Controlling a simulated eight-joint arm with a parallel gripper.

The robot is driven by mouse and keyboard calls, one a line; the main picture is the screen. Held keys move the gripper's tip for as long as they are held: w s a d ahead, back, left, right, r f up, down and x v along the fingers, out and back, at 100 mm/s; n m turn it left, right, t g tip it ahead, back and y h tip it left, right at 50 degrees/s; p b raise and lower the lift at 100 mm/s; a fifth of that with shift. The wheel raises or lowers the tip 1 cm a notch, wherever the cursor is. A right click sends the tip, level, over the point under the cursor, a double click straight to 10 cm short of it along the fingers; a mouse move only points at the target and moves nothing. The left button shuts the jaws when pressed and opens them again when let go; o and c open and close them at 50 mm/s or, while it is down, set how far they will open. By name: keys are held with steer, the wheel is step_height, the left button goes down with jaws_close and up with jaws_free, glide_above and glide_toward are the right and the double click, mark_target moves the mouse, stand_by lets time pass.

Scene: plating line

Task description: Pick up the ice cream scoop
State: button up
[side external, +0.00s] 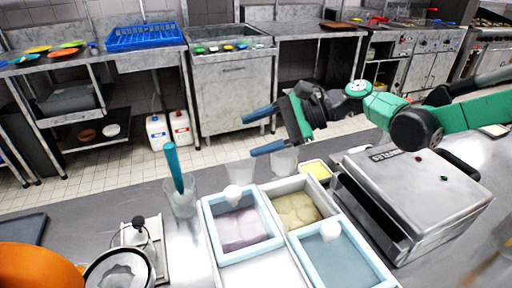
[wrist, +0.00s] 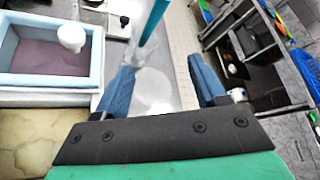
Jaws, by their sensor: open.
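The ice cream scoop seems to be the tool with the teal handle (side external: 173,166), standing tilted in a clear cup (side external: 184,205) on the counter. Its head cannot be made out. In the wrist view the teal handle (wrist: 154,20) rises at the top, beyond my fingers. My gripper (side external: 262,132) has two blue fingers spread apart with nothing between them. It hangs above the counter, to the right of the scoop and higher. In the wrist view my gripper (wrist: 160,68) frames a clear cup (wrist: 152,92) lower down on the counter.
Light blue and white tubs (side external: 243,228) of coloured contents fill the front middle, with a white round piece (side external: 232,195) on one. A metal appliance (side external: 415,195) stands right. A small scale-like device (side external: 145,245) and an orange object (side external: 38,265) are at left.

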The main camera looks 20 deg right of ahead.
steer(key=a+f+m+y, duration=0.1)
steer(key=m, duration=0.1)
steer(key=w+a+m+g+y, duration=0.1)
steer(key=a+y, duration=0.1)
steer(key=w+a+f+m+y, duration=0.1)
steer(key=m+y, duration=0.1)
steer(key=shift+a+f+m, duration=0.3)
glide_above(178, 180)
steer(key=w+v, duration=0.1)
steer(key=v, duration=0.2)
steer(key=x, duration=0.5)
steer(key=shift+d+f, duration=0.1)
steer(key=shift+f, duration=0.3)
jaws_close()
